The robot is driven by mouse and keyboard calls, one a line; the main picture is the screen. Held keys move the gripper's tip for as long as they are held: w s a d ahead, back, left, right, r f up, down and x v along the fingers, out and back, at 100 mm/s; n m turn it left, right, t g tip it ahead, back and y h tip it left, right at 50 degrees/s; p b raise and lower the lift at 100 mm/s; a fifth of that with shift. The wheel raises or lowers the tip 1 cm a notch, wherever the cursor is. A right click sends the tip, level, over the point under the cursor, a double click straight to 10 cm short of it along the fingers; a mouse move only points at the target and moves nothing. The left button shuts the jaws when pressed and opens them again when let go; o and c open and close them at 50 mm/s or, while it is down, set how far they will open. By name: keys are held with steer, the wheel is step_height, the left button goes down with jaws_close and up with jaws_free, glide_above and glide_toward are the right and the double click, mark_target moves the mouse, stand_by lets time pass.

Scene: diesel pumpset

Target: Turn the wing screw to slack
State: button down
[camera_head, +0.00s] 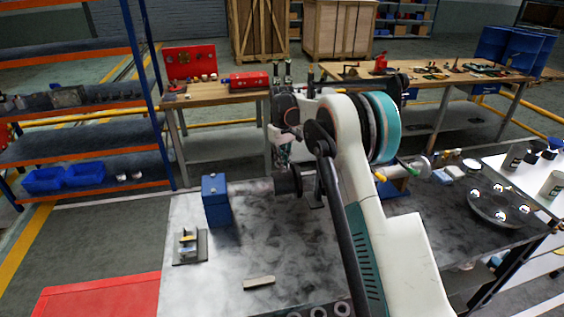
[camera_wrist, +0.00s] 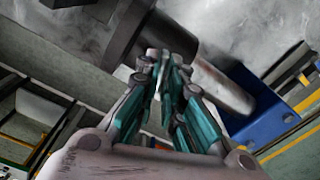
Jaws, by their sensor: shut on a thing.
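My gripper (camera_wrist: 166,66) has its teal fingers closed together in the wrist view. The fingertips meet beside a dark cylindrical housing (camera_wrist: 168,36). A small pale piece (camera_wrist: 152,53) shows at the tips and looks like part of the wing screw; the fingers hide most of it, and its angle cannot be read. A grey metal cylinder (camera_wrist: 222,88) runs to the right behind the fingers. In the head view my gripper (camera_head: 283,155) points down just above the dark round part (camera_head: 288,181) on the grey bench, partly hidden by my arm.
The grey bench (camera_head: 240,262) carries a blue block (camera_head: 216,200), a small stand (camera_head: 190,246) and a pale bar (camera_head: 259,283). A round plate with shiny balls (camera_head: 499,205) lies at right.

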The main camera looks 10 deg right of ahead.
steer(key=n, duration=0.4)
steer(key=shift+r+n, duration=0.1)
steer(key=shift+n, duration=2.8)
steer(key=c, duration=1.7)
jaws_free()
step_height(320, 180, up, 12)
steer(key=shift+f, duration=0.1)
